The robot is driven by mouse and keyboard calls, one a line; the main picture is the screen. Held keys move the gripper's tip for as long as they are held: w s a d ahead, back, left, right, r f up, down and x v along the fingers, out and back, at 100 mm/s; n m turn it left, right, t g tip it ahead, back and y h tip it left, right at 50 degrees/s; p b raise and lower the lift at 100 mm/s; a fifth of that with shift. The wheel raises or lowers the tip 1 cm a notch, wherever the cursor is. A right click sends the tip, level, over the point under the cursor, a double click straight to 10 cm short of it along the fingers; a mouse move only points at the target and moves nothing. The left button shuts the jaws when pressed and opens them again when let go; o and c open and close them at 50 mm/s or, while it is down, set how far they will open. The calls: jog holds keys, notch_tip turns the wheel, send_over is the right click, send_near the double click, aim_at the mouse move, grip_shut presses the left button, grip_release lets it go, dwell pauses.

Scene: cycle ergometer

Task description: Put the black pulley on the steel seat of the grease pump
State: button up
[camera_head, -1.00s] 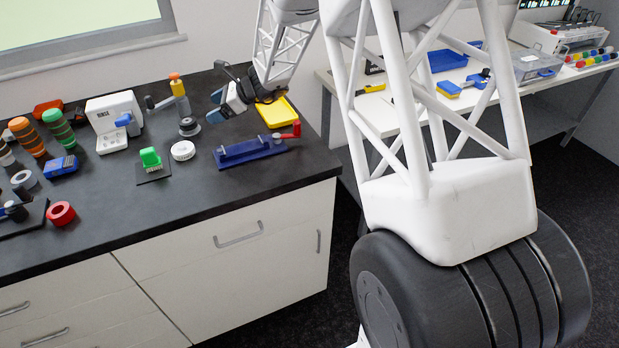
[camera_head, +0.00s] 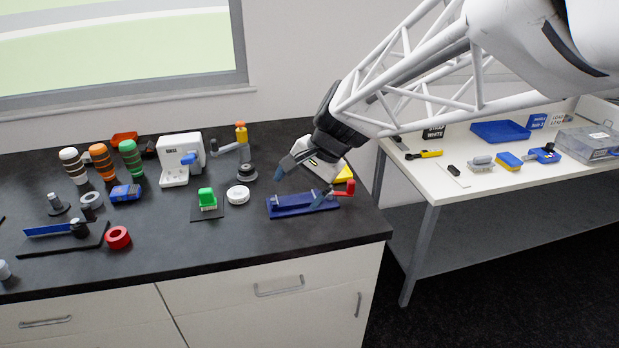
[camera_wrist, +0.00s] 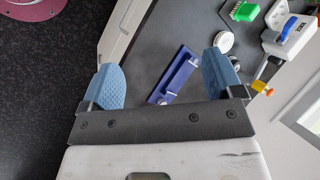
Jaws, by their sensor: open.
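A black stepped round piece with a grey top (camera_head: 246,171), which looks like the black pulley, stands upright on the dark counter, left of my gripper. The pulley is not clear in the wrist view.
The counter's front strip is mostly clear.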

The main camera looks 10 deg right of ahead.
jog(key=s+d+n+h, duration=0.2)
jog(key=s+d+n, duration=0.1)
jog(key=s, duration=0.6)
jog(key=s+d+n+t+h, duration=0.1)
jog(key=s+d+n+h, duration=0.2)
jog(key=s, duration=0.7)
jog(key=shift+s+d+n+h, duration=0.15)
jog(key=shift+s+n+h, duration=0.15)
jog(key=shift+n, duration=0.7)
